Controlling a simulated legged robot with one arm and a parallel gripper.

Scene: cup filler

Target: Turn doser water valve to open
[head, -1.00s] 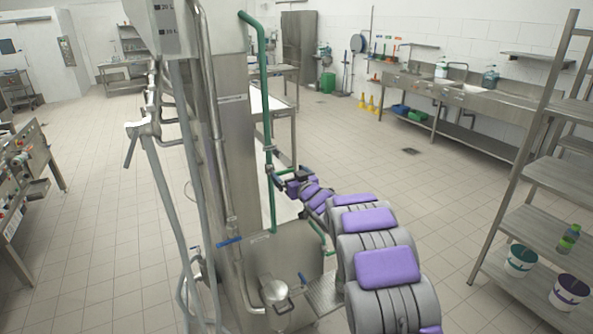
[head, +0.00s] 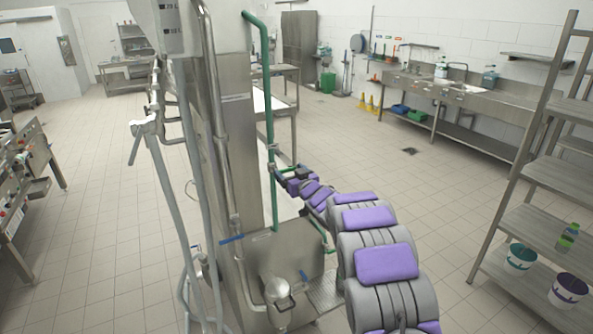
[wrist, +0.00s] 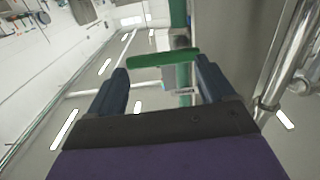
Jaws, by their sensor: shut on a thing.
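The doser is a tall steel unit (head: 236,150) with a vertical green water pipe (head: 268,100) on its right side. In the wrist view a green valve handle (wrist: 163,60) lies crosswise at the tips of my gripper's two dark blue fingers. My gripper (wrist: 165,68) is shut on this handle, which spans from one fingertip to the other. In the head view my gripper (head: 275,170) is at the green pipe, at about its mid height. The handle is too small to make out there, and the valve body is mostly hidden.
A blue lever (head: 232,240) sits on a steel pipe lower on the doser. A steel pot-like part (head: 278,292) is at its base. A shelf rack (head: 545,185) stands at right and a sink counter (head: 460,95) at back. The floor between is clear.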

